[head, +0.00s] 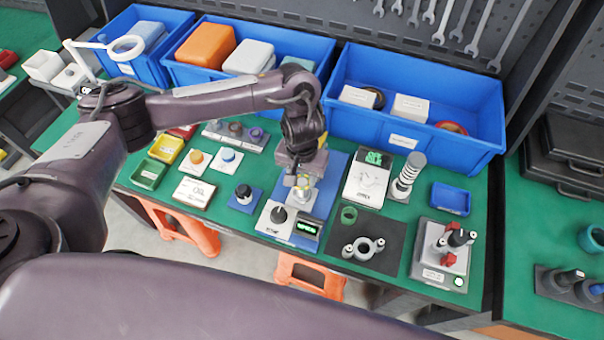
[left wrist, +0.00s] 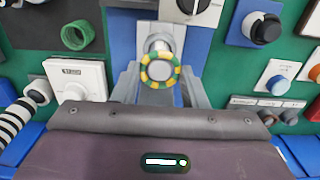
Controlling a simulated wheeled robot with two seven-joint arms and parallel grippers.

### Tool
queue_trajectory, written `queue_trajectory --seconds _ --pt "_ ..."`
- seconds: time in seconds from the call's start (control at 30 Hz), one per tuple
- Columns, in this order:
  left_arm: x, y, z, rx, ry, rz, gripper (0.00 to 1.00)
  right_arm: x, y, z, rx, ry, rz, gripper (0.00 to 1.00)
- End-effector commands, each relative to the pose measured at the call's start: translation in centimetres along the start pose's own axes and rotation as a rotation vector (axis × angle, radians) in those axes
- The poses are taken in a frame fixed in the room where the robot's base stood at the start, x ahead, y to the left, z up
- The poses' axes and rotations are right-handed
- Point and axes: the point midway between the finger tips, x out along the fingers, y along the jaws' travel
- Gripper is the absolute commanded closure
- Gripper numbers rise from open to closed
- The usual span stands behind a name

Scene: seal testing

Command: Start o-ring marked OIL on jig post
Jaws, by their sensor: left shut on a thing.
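A yellow-and-green banded o-ring (left wrist: 160,70) sits at the end of a silver post (left wrist: 158,43) on the blue plate (left wrist: 125,38). From this angle the ring surrounds the post's round grey end; how far down it sits I cannot tell. My left gripper (left wrist: 160,88) has a finger on each side of the ring and is shut on it. In the head view my left gripper (head: 300,182) points down over the blue jig plate (head: 327,190), its fingers partly hiding the ring and post. No OIL mark is readable on the ring. My right gripper is out of view.
A black knob (head: 278,214) and a small display (head: 307,227) stand in front of the post. A white card (head: 194,192) and a blue-based knob (head: 244,195) lie left. A white box (head: 367,180) and a spring-like column (head: 408,175) stand right. Blue bins (head: 410,125) line the back.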

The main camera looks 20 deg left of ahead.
Motion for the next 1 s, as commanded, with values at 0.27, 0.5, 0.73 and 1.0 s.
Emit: queue_trajectory --seconds 0.27,0.5,0.73,1.0 --pt "0.26 0.01 -0.02 0.0 0.001 0.0 0.56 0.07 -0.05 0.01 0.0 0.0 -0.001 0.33" --pt "0.26 0.01 -0.02 0.0 0.001 0.0 0.35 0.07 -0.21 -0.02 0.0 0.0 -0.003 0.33" --pt "0.26 -0.01 -0.01 -0.001 0.0 0.0 0.35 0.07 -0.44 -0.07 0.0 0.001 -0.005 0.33" --pt "0.26 -0.01 -0.01 -0.001 0.0 0.0 0.35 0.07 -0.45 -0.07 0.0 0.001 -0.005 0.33"
